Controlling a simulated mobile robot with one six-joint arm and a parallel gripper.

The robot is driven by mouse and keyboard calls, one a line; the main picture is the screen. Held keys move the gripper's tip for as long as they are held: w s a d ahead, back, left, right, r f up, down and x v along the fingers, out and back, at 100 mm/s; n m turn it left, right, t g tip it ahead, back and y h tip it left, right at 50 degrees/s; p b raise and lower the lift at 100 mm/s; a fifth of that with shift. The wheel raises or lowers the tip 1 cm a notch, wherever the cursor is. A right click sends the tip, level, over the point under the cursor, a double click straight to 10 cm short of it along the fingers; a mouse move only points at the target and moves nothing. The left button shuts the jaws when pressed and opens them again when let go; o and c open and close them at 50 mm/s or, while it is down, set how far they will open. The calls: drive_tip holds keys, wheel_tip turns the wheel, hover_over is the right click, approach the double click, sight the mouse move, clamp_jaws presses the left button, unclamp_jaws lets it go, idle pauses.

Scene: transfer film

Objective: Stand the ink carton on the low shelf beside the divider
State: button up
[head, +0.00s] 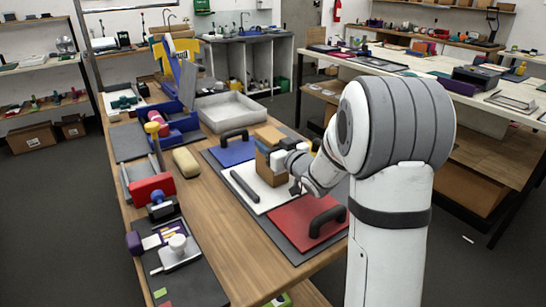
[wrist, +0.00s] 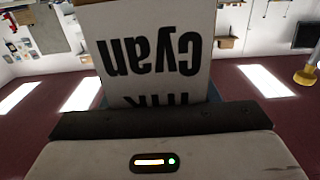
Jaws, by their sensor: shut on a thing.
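The ink carton shows in the wrist view as a pale box (wrist: 158,50) with "Cyan" and part of "Ink" printed upside down in black. In the head view it appears as a tan box (head: 264,166) above the white mat on the bench. My gripper (head: 287,165) reaches it from the right and is shut on it. My gripper body hides the carton's near end in the wrist view. I cannot tell whether the carton touches the bench. A wooden lower shelf (head: 312,296) shows partly under the bench's near end. I cannot make out the divider.
The wooden bench (head: 200,215) carries a blue plate (head: 232,152), a red plate (head: 300,222) with a black handle, a black bar (head: 244,186), a yellow sponge (head: 186,162) and a grey tray (head: 226,110). Another workbench (head: 425,75) stands behind right. Dark floor (head: 60,200) is clear at left.

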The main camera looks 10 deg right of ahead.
drive_tip(key=c, duration=0.5)
drive_tip(key=shift+r, duration=0.15)
drive_tip(key=shift+c, duration=0.5)
